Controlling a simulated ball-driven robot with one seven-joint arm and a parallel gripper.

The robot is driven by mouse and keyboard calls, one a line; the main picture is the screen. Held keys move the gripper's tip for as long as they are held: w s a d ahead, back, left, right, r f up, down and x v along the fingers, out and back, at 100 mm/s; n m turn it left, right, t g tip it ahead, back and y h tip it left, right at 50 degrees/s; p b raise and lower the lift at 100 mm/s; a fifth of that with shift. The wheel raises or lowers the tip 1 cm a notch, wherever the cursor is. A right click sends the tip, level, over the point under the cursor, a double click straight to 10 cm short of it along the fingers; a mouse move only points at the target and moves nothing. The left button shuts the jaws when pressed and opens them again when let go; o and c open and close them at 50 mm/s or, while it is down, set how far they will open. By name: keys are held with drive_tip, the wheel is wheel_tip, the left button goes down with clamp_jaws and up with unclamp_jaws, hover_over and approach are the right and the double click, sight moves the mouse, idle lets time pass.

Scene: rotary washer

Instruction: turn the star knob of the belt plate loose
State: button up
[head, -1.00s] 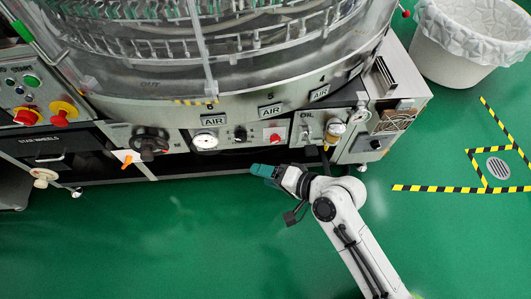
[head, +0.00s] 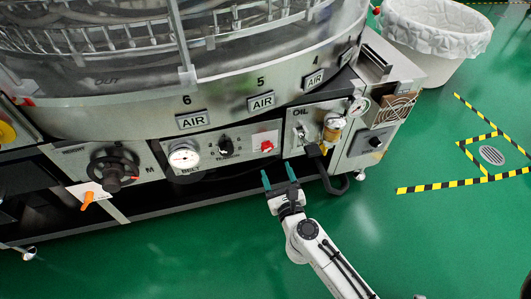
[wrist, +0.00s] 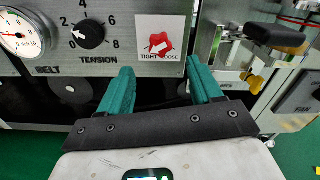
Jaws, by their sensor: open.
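The red star knob (head: 267,146) sits on a white label at the right end of the belt plate (head: 205,163), on the machine's lower front. In the wrist view the star knob (wrist: 161,43) shows a white arrow, with TIGHT and LOOSE printed below it. The belt plate (wrist: 115,20) also carries a gauge and a black tension dial. My gripper (head: 278,175) is open and empty, its teal fingers pointing at the machine. It is just below the knob and apart from it. In the wrist view the gripper (wrist: 159,68) has its fingertips below the knob, to either side.
A black lever or hose (head: 327,168) curves down from the oil panel (head: 310,125), close to my gripper's right. A black handwheel (head: 114,168) and an orange lever (head: 87,201) are to the left. Green floor lies open in front. A white bin (head: 425,50) stands back right.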

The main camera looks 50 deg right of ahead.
sight(268, 148)
drive_tip(key=x, duration=0.9)
drive_tip(key=shift+w+d, duration=0.15)
drive_tip(key=shift+w, duration=0.1)
drive_tip(key=shift+c, duration=0.4)
drive_tip(key=shift+r, duration=0.1)
drive_tip(key=c, duration=1)
